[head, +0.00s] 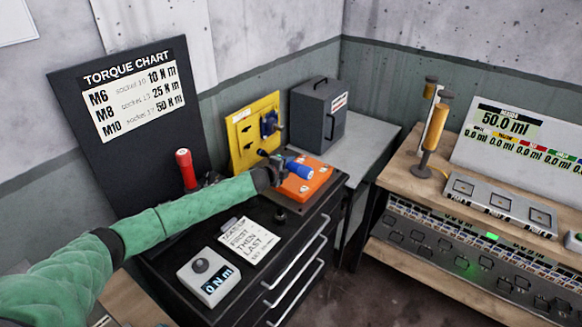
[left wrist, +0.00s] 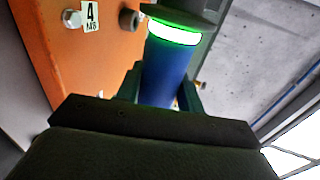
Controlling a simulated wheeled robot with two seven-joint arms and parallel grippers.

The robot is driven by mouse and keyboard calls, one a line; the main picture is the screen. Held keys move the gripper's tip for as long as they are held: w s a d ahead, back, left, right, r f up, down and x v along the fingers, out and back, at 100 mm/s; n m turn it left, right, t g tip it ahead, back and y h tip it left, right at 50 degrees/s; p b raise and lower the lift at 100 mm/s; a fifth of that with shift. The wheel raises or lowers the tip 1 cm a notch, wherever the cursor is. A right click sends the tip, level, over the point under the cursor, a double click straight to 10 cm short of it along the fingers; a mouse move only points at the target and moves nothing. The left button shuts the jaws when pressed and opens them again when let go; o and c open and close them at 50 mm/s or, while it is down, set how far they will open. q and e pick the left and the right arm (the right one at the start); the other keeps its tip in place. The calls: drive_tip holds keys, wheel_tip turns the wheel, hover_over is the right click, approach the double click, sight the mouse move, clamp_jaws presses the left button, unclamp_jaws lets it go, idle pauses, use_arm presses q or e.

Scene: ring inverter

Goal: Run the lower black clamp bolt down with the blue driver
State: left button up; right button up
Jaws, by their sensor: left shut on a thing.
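The blue driver (head: 299,170) is in my left gripper (head: 277,172), over the orange block (head: 318,184) on the black cabinet. In the left wrist view my left gripper (left wrist: 161,92) is shut around the driver's blue body (left wrist: 166,72), and a green ring (left wrist: 175,32) glows on it. The driver's tip is hidden. Beside it are a dark round bolt head (left wrist: 129,18) and a silver bolt (left wrist: 71,18) next to a "4 M8" label on the orange face. I cannot tell which is the lower black clamp bolt. My right gripper is out of view.
A red driver (head: 185,166) stands upright behind my left arm. A yellow panel (head: 243,145) and a grey box (head: 319,112) stand behind the orange block. A torque readout (head: 208,277) and a note card (head: 250,240) lie at the cabinet front. A workbench (head: 450,190) is at right.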

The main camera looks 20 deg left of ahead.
use_arm(q)
drive_tip(key=shift+w+a, duration=0.25)
drive_tip(key=shift+a, duration=0.5)
drive_tip(key=shift+w+a, duration=0.3)
drive_tip(key=shift+a, duration=0.45)
drive_tip(key=shift+w+a, duration=0.25)
drive_tip(key=shift+a, duration=0.5)
drive_tip(key=shift+r+p, duration=0.2)
drive_tip(key=shift+p, duration=0.15)
drive_tip(key=shift+w+a, duration=0.25)
drive_tip(key=shift+a, duration=0.45)
drive_tip(key=shift+w+a, duration=0.2)
drive_tip(key=shift+a, duration=0.45)
idle(1.6)
drive_tip(key=shift+d, duration=0.2)
drive_tip(key=shift+s+d+p, duration=0.15)
drive_tip(key=shift+s+d, duration=0.15)
drive_tip(key=shift+d, duration=0.45)
drive_tip(key=shift+s+d+p, duration=0.15)
drive_tip(key=shift+s+d, duration=0.1)
drive_tip(key=shift+d, duration=0.55)
drive_tip(key=shift+s+d+p, duration=0.15)
drive_tip(key=shift+s+d, duration=0.15)
drive_tip(key=shift+d, duration=0.45)
